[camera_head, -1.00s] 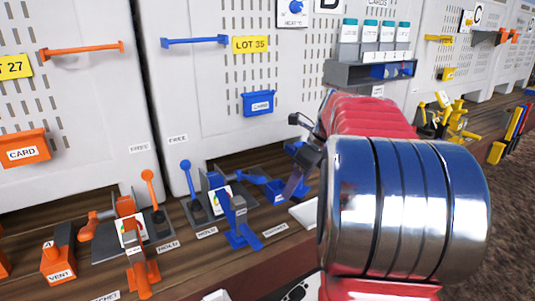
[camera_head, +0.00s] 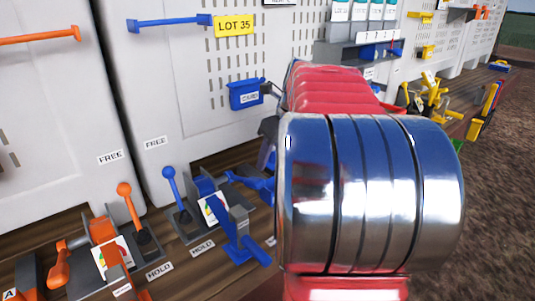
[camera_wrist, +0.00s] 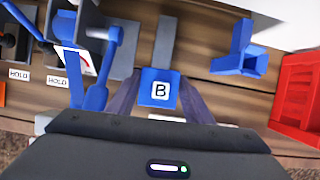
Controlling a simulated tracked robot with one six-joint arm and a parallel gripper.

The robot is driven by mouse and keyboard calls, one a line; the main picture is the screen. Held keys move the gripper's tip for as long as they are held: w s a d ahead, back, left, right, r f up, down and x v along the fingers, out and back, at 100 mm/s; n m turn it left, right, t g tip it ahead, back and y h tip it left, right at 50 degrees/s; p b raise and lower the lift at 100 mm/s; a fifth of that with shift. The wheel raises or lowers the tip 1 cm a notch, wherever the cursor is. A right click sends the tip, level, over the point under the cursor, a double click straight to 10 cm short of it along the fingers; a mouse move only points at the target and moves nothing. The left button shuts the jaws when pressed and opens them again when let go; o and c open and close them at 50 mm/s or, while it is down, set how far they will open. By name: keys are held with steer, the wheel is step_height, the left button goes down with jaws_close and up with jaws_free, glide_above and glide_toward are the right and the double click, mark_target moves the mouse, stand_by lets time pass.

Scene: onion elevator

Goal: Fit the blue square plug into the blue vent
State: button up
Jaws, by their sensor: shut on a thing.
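My gripper (camera_wrist: 159,84) is shut on a blue square block marked B (camera_wrist: 161,101), which I take for the blue square plug. The block sits between the two dark fingers in the wrist view. A hollow blue piece with an upright back (camera_wrist: 241,60) stands to the right of my gripper, apart from it. It may be the blue vent, but no label shows. In the head view my arm hides the held block and most of my gripper.
Blue lever hardware (camera_head: 236,240) and a HOLD label (camera_head: 203,248) are left of my arm. Orange levers (camera_head: 127,200) stand farther left. A red crate (camera_wrist: 300,95) is at the right in the wrist view. A blue card box (camera_head: 246,95) hangs on the wall.

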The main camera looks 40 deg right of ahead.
steer(key=shift+f, duration=0.15)
stand_by(0.3)
steer(key=shift+f, duration=0.3)
steer(key=shift+f, duration=2.85)
steer(key=shift+f, duration=0.1)
steer(key=o, duration=1.1)
steer(key=v, duration=1.3)
steer(key=shift+s+r, duration=0.15)
steer(key=shift+r, duration=0.15)
steer(key=shift+s, duration=0.1)
